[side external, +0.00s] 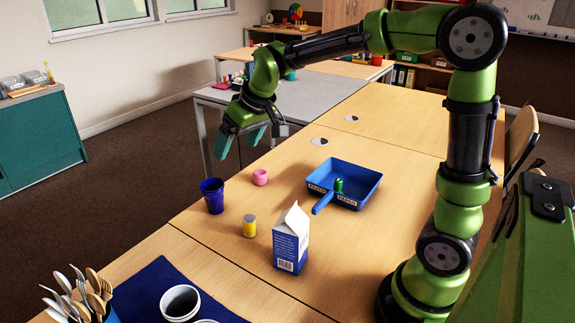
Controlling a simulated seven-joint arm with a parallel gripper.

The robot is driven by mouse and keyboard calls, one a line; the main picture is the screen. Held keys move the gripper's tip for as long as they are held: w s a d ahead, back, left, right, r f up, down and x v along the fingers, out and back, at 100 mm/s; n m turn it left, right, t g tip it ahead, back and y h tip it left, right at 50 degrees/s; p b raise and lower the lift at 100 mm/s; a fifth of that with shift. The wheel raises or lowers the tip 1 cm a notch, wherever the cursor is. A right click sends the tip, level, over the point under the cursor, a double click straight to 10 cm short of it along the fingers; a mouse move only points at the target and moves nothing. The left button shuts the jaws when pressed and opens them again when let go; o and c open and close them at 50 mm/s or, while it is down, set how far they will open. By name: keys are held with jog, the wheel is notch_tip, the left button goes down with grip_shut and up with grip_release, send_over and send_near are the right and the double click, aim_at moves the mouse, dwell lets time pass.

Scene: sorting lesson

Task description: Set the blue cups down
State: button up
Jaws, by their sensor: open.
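A dark blue cup (212,197) stands upright near the left edge of the wooden table. I cannot tell whether it is a single cup or several nested. No other clearly blue cup shows. My gripper (240,143) is open and empty, its teal fingers apart and pointing down. In the picture it hangs above and slightly right of the blue cup, clear of it.
A blue dustpan (362,186) holds a green object (338,185).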

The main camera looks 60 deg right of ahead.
jog(key=s+a+m+t+y, duration=0.1)
jog(key=s+a+m, duration=0.1)
jog(key=s, duration=1.8)
jog(key=shift+s+a+r+m+t+y, duration=0.15)
jog(key=shift+a+r+m+t+y, duration=0.2)
jog(key=shift+a, duration=0.35)
